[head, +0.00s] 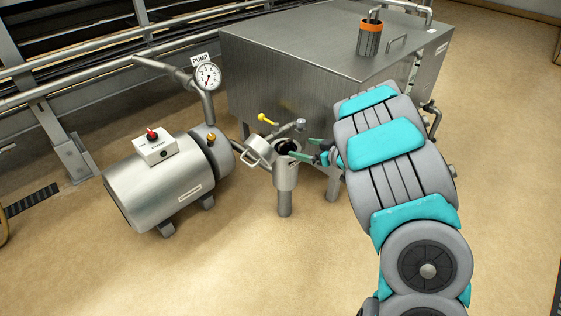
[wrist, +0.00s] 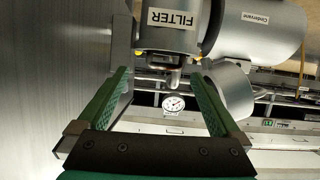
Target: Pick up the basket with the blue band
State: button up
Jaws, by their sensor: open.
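No basket with a blue band shows in either view. An orange-banded metal basket (head: 369,38) with a handle stands on top of the steel box. The filter housing (head: 286,176) is a grey upright cylinder on a leg, with a dark opening on top. Its contents cannot be made out. A round lid with a handle (head: 258,151) is swung to the left of the opening. My gripper (head: 300,148) is open at the housing's top, its green fingers pointing left. In the wrist view my gripper (wrist: 160,73) has empty jaws, with the filter housing (wrist: 172,30) ahead.
The big steel box (head: 290,85) stands close behind the housing. A silver pump tank (head: 160,187) with a red-knobbed switch box lies to the left. A pressure gauge (head: 207,76) and a yellow-handled valve (head: 267,119) are nearby. The front floor (head: 250,270) is clear.

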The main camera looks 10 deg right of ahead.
aim_at(286, 143)
jog(key=shift+a+r+b+x, duration=0.15)
jog(key=shift+b+x, duration=0.05)
jog(key=shift+x, duration=1.2)
jog(key=shift+a+r+b+x, duration=0.15)
jog(key=shift+a+r+x, duration=0.05)
jog(key=shift+x, duration=1.2)
jog(key=shift+a+r+b+x, duration=0.15)
jog(key=shift+b+x, duration=0.05)
jog(key=shift+x, duration=1.25)
jog(key=shift+s, duration=0.2)
grip_shut()
